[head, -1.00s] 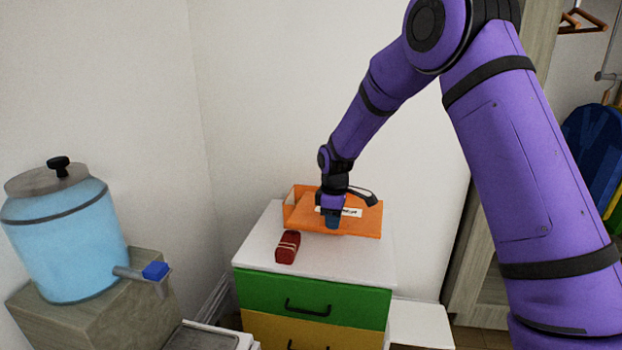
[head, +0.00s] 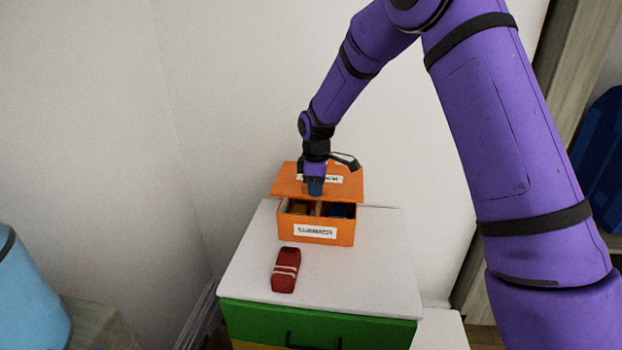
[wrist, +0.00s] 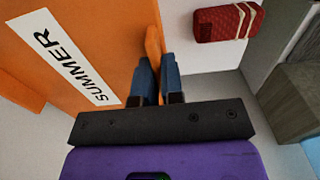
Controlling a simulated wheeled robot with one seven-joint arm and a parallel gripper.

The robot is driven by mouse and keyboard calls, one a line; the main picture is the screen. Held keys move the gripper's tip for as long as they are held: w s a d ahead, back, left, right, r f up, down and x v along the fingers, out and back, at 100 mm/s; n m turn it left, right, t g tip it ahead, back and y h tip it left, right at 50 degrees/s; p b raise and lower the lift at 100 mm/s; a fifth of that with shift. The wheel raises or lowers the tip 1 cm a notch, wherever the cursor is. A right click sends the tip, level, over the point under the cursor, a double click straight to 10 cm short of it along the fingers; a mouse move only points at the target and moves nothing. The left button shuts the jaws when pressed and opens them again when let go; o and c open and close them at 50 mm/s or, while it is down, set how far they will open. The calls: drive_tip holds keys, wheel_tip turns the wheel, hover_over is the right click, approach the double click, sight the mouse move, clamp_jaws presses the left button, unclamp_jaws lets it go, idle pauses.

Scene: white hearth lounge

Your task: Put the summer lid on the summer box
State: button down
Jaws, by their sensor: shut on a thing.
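The summer box (head: 343,234) is orange with a white label on its front and stands open-topped on the white cabinet top. Dark and yellowish contents show inside it. The summer lid (head: 285,186) is a flat orange panel with a white label, held above and behind the box's front opening. In the wrist view the lid (wrist: 105,30) fills the left side with its SUMMER label readable. My gripper (head: 315,190) is shut on the lid's edge with its blue fingers, which also show in the wrist view (wrist: 155,80). The lid hides the back of the box.
A dark red object with pale stripes (head: 285,270) lies on the cabinet top (head: 370,275) in front of the box. A blue dispenser (head: 25,300) stands at the lower left. A white wall is close behind; the cabinet top's right side is clear.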

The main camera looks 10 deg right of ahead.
drive_tip(key=shift+w, duration=0.25)
wheel_tip(320, 180, down, 6)
drive_tip(key=shift+f, duration=0.2)
idle(0.7)
drive_tip(key=shift+f, duration=0.1)
drive_tip(key=c, duration=1.2)
unclamp_jaws()
drive_tip(key=shift+o, duration=0.2)
